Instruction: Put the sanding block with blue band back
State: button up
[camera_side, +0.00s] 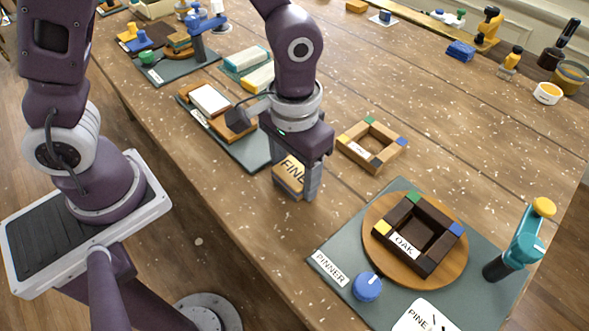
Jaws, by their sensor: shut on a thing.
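My gripper (297,188) is shut on a tan block (289,172) with dark lettering that starts "FIN"; a finger hides the rest. I take it to be the sanding block, but no blue band can be made out from this side. The gripper points down over the near half of the table, right of a dark green mat (249,153). On that mat lie a wooden piece with a white top (210,99) and a brown block (237,130), partly behind my arm. Whether the held block touches the table is not clear.
Right of the gripper lies an empty wooden frame (372,146) with coloured corners. Nearer, a grey-green mat (329,257) holds a dark "OAK" frame (391,252) on a round board (457,273), a blue knob (367,287) and a teal clamp (521,243). Pale blocks (246,60) lie behind.

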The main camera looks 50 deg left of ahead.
aim_at(295, 172)
jog(key=shift+f, duration=0.1)
jog(key=o, duration=1.3)
notch_tip(295, 172, up, 12)
jog(key=s+a+r+t, duration=0.2)
jog(key=s+a, duration=0.1)
jog(key=a, duration=0.1)
jog(key=s+a+r+t, duration=0.1)
jog(key=s+a+r, duration=0.1)
jog(key=s+a, duration=0.2)
jog(key=s+a+r+t, duration=0.1)
jog(key=s+a+t, duration=0.1)
jog(key=s+a, duration=0.2)
jog(key=shift+a+r+t, duration=0.3)
jog(key=shift+a+r, duration=0.05)
jog(key=shift+r, duration=0.05)
